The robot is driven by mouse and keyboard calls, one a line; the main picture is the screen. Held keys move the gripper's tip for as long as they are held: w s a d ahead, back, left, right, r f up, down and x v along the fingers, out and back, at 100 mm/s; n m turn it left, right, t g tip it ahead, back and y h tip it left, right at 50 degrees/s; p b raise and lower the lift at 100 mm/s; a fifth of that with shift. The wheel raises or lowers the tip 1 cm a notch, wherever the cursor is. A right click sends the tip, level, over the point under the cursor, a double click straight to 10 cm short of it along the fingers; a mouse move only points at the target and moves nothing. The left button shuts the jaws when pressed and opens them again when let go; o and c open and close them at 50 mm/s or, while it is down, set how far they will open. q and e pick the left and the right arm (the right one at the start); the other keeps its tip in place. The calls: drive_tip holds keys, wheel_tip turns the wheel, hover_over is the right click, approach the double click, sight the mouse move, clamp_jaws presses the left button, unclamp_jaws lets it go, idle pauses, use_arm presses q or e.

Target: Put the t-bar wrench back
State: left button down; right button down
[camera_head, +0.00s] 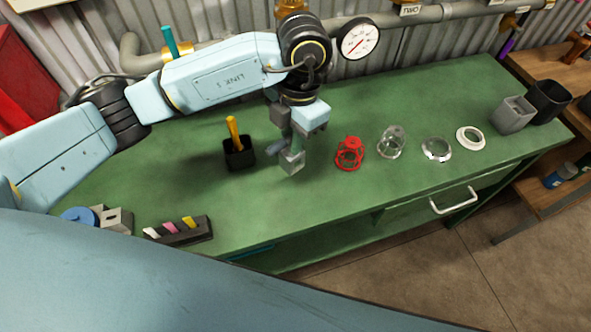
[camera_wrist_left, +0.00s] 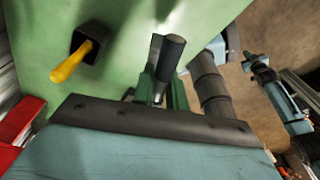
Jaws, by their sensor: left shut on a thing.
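My left gripper (camera_head: 291,150) points down over the green workbench, just right of a black holder. It is shut on the t-bar wrench, whose blue-grey bar end (camera_head: 275,148) sticks out to the left. In the left wrist view the wrench shows as a dark round grip (camera_wrist_left: 171,55) between the fingers. A grey block-like part (camera_head: 292,161) is at the fingertips; I cannot tell whether it is finger or socket. The wrench's lower end is hidden. My right gripper cannot be made out.
The black holder (camera_head: 240,160) with a yellow-handled tool stands close left. A red cage (camera_head: 350,153), clear cup (camera_head: 392,142) and rings (camera_head: 437,149) lie right. Grey (camera_head: 513,114) and black (camera_head: 549,101) cups stand far right. A marker tray (camera_head: 180,233) is front left. Pipes and a gauge (camera_head: 358,39) line the back.

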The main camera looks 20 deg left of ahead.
use_arm(q)
drive_tip(key=f, duration=0.4)
drive_tip(key=shift+s+f, duration=0.2)
drive_tip(key=shift+f, duration=0.15)
drive_tip(key=shift+w+f, duration=0.1)
drive_tip(key=shift+f, duration=2.05)
drive_tip(key=shift+f+b, duration=0.2)
drive_tip(key=shift+b, duration=0.1)
drive_tip(key=c, duration=1.4)
unclamp_jaws()
drive_tip(key=shift+r, duration=0.1)
drive_tip(key=r, duration=0.8)
drive_tip(key=w+r, duration=0.1)
drive_tip(key=r, duration=0.3)
drive_tip(key=shift+d, duration=0.4)
